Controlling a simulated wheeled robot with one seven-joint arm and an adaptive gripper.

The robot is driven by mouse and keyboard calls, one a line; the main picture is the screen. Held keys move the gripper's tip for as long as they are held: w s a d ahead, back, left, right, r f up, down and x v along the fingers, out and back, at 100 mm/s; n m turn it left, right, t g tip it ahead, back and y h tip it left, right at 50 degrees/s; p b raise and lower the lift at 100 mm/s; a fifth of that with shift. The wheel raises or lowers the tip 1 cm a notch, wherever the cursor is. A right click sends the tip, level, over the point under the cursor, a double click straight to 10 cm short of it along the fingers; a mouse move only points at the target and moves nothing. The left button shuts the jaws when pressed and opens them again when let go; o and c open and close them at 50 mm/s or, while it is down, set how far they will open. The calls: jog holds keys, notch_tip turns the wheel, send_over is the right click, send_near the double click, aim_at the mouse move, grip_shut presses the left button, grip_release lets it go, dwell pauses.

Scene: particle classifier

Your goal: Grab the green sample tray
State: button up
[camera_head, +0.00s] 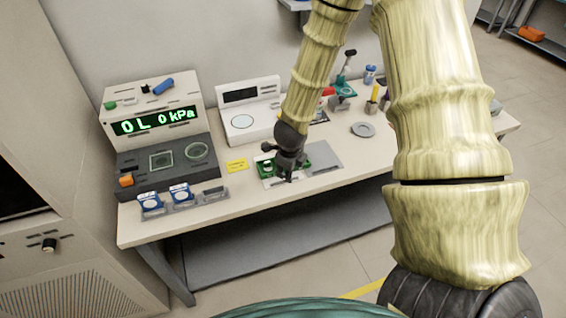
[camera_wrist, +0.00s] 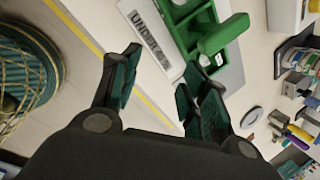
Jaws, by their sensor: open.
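The green sample tray (camera_head: 302,160) lies on the bench in the head view, partly hidden behind my gripper (camera_head: 284,172). In the wrist view, the green tray (camera_wrist: 232,32) shows at the top, right of centre, with a raised green block or handle and a white item in it. A pale plate with "UNDER" lettering (camera_wrist: 150,38) is beside it. My gripper (camera_wrist: 158,88) is open, with dark green pads and nothing between its fingers. The tray lies beyond the fingertips, nearer the right finger. I cannot tell whether that finger touches it.
A grey mat (camera_head: 325,156) and a round grey dish (camera_head: 363,130) lie right of the tray. Small blue-and-white boxes (camera_head: 180,194) sit near the front edge.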

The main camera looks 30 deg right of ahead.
jog(key=w+d+r+m, duration=0.1)
jog(key=w+r+m, duration=0.3)
jog(key=r+m, duration=0.1)
jog(key=w+d+r+m+t+y, duration=0.1)
jog(key=w+r+m, duration=0.1)
jog(key=m, duration=0.1)
jog(key=shift+d+r, duration=0.35)
jog(key=shift+x, duration=2.5)
jog(key=shift+s+p+x, duration=0.15)
jog(key=shift+p+x, duration=0.35)
jog(key=shift+x, duration=0.3)
jog(key=shift+s+p+x, duration=0.1)
jog(key=shift+p+x, duration=0.4)
jog(key=shift+x, duration=1.45)
grip_shut()
